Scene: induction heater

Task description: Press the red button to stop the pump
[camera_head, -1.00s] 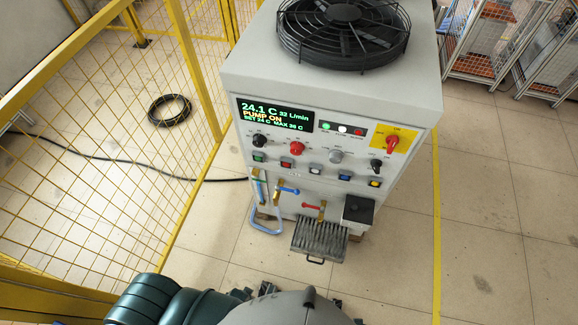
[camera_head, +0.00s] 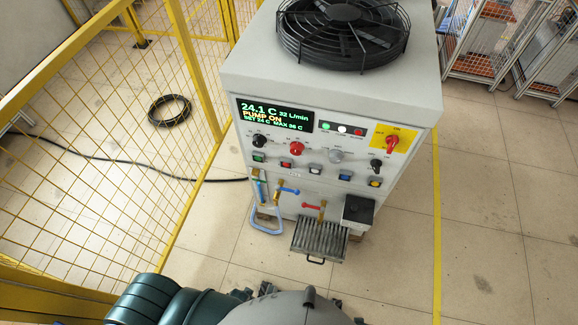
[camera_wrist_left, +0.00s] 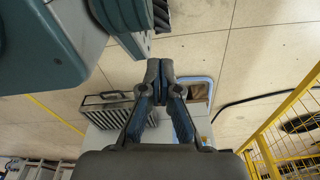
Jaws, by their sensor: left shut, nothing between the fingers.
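The red button (camera_head: 286,165) is a small square button on the grey pump cabinet (camera_head: 325,95). It sits in a row between a green button (camera_head: 258,158) and a white button (camera_head: 315,170). The display (camera_head: 275,114) reads "PUMP ON", 24.1 C and 32 L/min. My left gripper (camera_wrist_left: 160,72) shows in the left wrist view with its fingertips together and nothing between them. It is apart from the red button, which that view does not show. My right gripper is not seen.
A red knob (camera_head: 297,148) sits just above the button row. A blue-handled valve (camera_head: 288,190), a red-handled valve (camera_head: 312,207) and a grated drip tray (camera_head: 320,238) are below. A yellow mesh fence (camera_head: 110,130) stands at the left. Open floor lies to the right.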

